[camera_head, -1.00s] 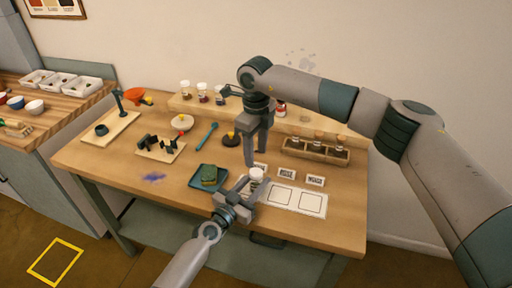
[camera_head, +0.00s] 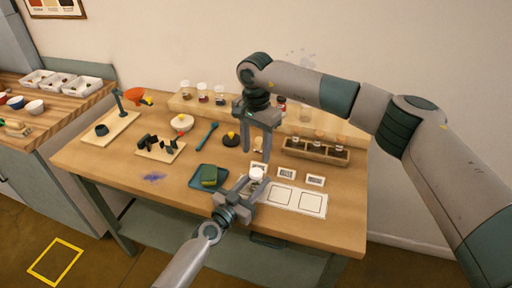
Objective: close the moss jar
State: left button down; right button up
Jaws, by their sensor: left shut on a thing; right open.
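A small jar with a white top (camera_head: 257,174) stands upright between the fingers of my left gripper (camera_head: 250,188), low over the front of the table. My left gripper is shut on it. I cannot read a name on this jar, and its lower part is hidden by the gripper. My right gripper (camera_head: 257,156) points down just behind and above the jar. Its fingers are apart, and a small tan thing (camera_head: 258,143) shows between or behind them. I cannot tell whether the white top is a lid.
Label cards (camera_head: 286,174) lie right of the jar, behind a white mat with squares (camera_head: 298,200). A teal tray (camera_head: 196,182) with a green sponge (camera_head: 209,175) is left. A wooden rack (camera_head: 316,153) with several jars stands behind. A stone bowl (camera_head: 181,122) is farther left.

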aim_at(256, 172)
jog(key=n, duration=0.3)
jog(key=shift+r+n, duration=0.15)
jog(key=shift+n, duration=0.25)
jog(key=shift+f, duration=4.05)
jog(key=c, duration=1.1)
